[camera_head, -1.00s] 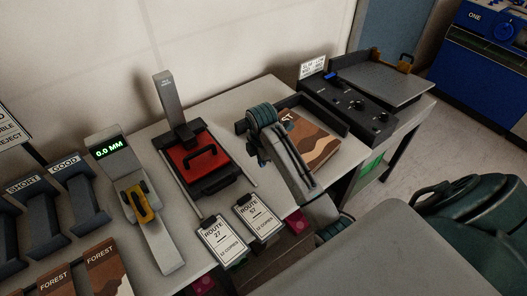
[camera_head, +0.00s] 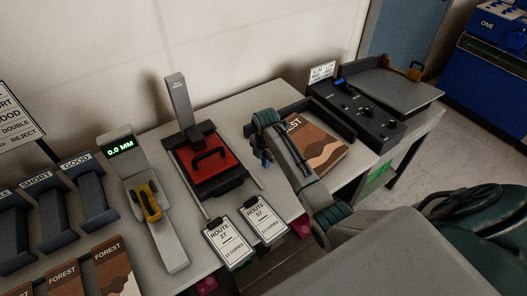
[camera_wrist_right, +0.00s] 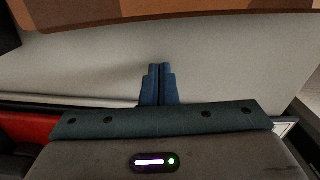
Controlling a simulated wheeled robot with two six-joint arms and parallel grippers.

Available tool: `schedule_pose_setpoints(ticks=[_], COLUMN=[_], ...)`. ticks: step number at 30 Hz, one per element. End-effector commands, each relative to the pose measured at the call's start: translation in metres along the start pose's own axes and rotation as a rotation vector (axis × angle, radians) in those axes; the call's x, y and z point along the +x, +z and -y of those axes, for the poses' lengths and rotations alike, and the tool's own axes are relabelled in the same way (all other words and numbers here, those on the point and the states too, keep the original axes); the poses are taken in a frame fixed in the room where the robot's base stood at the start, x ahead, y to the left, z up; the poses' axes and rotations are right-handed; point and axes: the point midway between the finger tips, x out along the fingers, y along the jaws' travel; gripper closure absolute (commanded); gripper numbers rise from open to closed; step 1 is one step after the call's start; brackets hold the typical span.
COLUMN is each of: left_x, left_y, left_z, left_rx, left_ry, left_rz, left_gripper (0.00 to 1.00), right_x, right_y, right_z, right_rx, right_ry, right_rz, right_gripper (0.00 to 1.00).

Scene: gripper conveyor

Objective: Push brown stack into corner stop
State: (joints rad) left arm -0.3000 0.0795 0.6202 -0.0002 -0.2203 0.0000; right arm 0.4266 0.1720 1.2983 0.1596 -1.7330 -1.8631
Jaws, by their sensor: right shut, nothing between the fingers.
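The brown stack (camera_head: 318,146), with FOREST lettering and a wavy brown pattern, lies flat at the right of the table in the head view. The dark corner stop (camera_head: 331,119) runs along its far side; I cannot tell whether the stack touches it everywhere. My right gripper (camera_head: 264,158) is shut and empty at the left of the stack, and my arm hides part of the stack's near left side. In the right wrist view the shut fingertips (camera_wrist_right: 160,68) point at the stack's edge (camera_wrist_right: 160,18), with bare table between. My left gripper is not in view.
A red tray with a black handle (camera_head: 208,155) stands left of the gripper. A dark control box (camera_head: 360,112) stands behind the corner stop. A gauge reading 0.0 MM (camera_head: 121,149) and several Forest stacks (camera_head: 113,265) are at left.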

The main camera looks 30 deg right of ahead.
Motion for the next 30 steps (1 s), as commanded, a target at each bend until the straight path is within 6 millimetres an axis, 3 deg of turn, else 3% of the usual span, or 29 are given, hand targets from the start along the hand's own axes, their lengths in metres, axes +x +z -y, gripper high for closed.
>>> schedule_pose_setpoints(ticks=[1,6,20,30], left_x=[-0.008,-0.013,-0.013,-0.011], left_y=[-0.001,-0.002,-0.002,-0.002], left_z=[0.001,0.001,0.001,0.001], left_rx=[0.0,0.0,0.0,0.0], left_ry=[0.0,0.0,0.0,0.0], left_rz=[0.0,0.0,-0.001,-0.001], left_gripper=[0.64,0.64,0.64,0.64], right_x=[-0.007,-0.005,-0.004,-0.003], right_y=[0.011,0.026,0.033,0.09], right_z=[-0.001,-0.001,-0.001,-0.001], right_rx=[0.003,0.002,0.002,0.004], right_ry=[0.002,0.003,0.004,0.003], right_rz=[0.005,0.004,0.003,0.005], right_gripper=[1.0,1.0,1.0,1.0])
